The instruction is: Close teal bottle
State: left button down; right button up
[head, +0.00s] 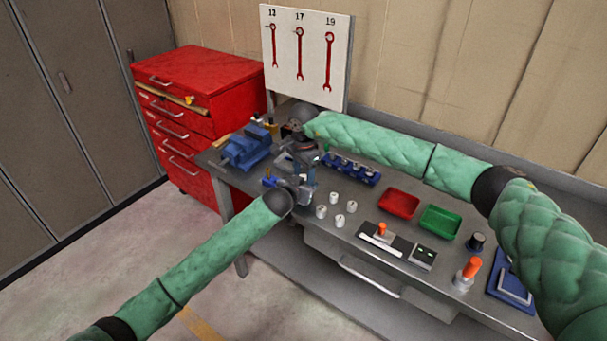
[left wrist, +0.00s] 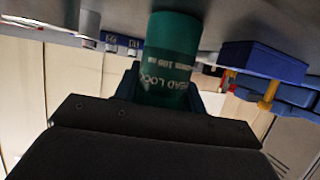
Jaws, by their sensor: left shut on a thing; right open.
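The teal bottle (left wrist: 170,55) shows in the left wrist view, with white label text that reads upside down there. It stands between the fingers of my left gripper (left wrist: 167,98), which is shut on it. The bottle's mouth and any cap are out of sight. In the head view my left gripper (head: 302,187) is at the bench's front left, and the bottle is hidden among the grippers. My right gripper (head: 308,160) is open just above and behind the left one. I cannot tell whether it touches the bottle.
The grey bench (head: 335,238) carries a blue vise (head: 245,147), several white cylinders (head: 336,220), a blue rack (head: 352,171), a red tray (head: 399,204) and a green tray (head: 440,221). A red drawer cabinet (head: 205,75) stands left. A wrench board (head: 303,60) rises behind.

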jog(key=shift+r, duration=2.05)
jog(key=shift+c, duration=0.4)
jog(key=shift+w+r+n, duration=0.1)
jog(key=shift+r+n, duration=0.3)
jog(key=shift+r, duration=0.25)
jog(key=shift+r+n, duration=1.1)
jog(key=shift+n, duration=0.1)
jog(key=shift+f, duration=0.1)
jog(key=shift+f, duration=3.9)
